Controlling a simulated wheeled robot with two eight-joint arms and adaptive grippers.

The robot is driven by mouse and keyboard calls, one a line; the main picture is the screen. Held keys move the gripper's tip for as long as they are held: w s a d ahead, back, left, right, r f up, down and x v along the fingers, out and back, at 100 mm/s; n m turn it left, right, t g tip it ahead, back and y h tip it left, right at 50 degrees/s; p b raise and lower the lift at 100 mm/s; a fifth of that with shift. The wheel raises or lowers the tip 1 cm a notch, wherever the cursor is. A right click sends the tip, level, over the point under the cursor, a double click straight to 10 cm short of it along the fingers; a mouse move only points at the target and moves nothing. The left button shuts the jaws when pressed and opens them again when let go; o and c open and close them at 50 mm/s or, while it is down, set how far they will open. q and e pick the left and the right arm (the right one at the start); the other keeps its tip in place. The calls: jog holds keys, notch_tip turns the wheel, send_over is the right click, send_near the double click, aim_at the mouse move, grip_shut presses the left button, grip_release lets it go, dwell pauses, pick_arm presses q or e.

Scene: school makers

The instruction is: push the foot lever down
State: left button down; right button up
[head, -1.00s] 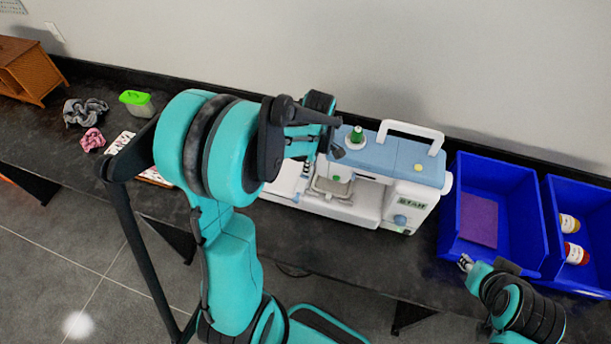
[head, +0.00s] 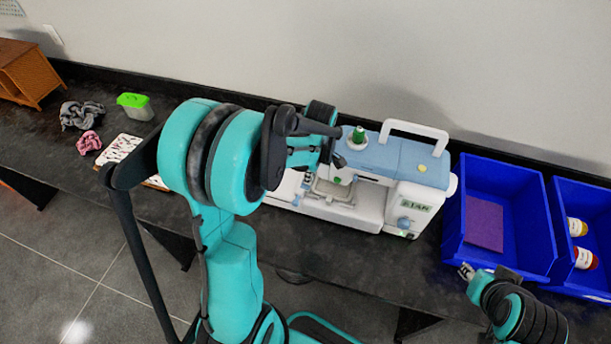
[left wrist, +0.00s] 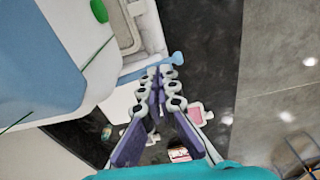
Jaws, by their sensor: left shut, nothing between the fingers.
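The white and blue sewing machine (head: 412,190) stands on the dark bench in the head view. The foot lever (left wrist: 150,70) appears to be the light-blue rod with a rounded end beside the machine body in the left wrist view. My right gripper (head: 466,271) is at the bench's front edge, too small to judge.
Two blue bins (head: 452,221) stand right of the machine; one holds a purple sheet (head: 484,225), the other small bottles (head: 584,259). My left arm crosses the bench front.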

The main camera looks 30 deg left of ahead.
pick_arm(q)
jog(key=d, duration=0.1)
jog(key=d+r, duration=0.1)
jog(key=shift+w+d, duration=0.25)
jog(key=shift+d, duration=0.05)
notch_tip(320, 180, up, 12)
jog(key=d, duration=0.1)
dwell(0.4)
jog(key=shift+d+f, duration=0.15)
jog(key=s+d+f+m+t+b, duration=0.3)
jog(key=s+f+m+b, duration=0.2)
jog(key=m, duration=0.5)
jog(key=s+d+f+m+t+h+b, duration=0.1)
jog(key=s+d+f+m+t+b, duration=0.3)
jog(key=m, duration=0.6)
jog(key=shift+s+f+b, duration=0.6)
jog(key=shift+s+f, duration=0.2)
jog(key=shift+s, duration=0.4)
